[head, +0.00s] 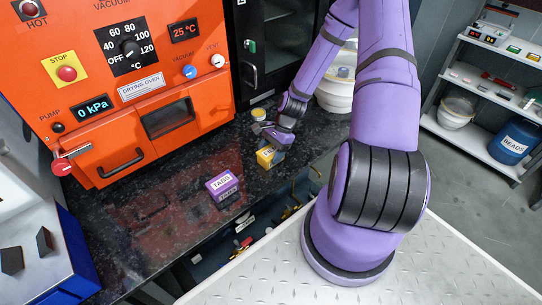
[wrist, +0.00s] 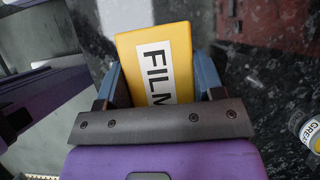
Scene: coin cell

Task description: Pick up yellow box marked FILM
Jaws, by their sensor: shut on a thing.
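The yellow box marked FILM (wrist: 178,50) sits between the two blue fingers of my gripper (wrist: 160,85) in the wrist view. Its white label with black letters faces the camera, and its lower end is hidden behind the dark bar of the gripper. My gripper is shut on the box. In the head view the yellow box (head: 265,158) shows at the end of my purple arm, near the front edge of the black counter (head: 130,225). My gripper (head: 272,145) partly covers it there. I cannot tell whether the box touches the counter.
A purple box marked TABS (head: 222,183) stands on the counter to the left. A small yellow-lidded jar (head: 258,114) is behind my gripper; a jar marked GREASE, partly cut off, shows in the wrist view (wrist: 312,130). The orange drying oven (head: 150,75) stands at the back left.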

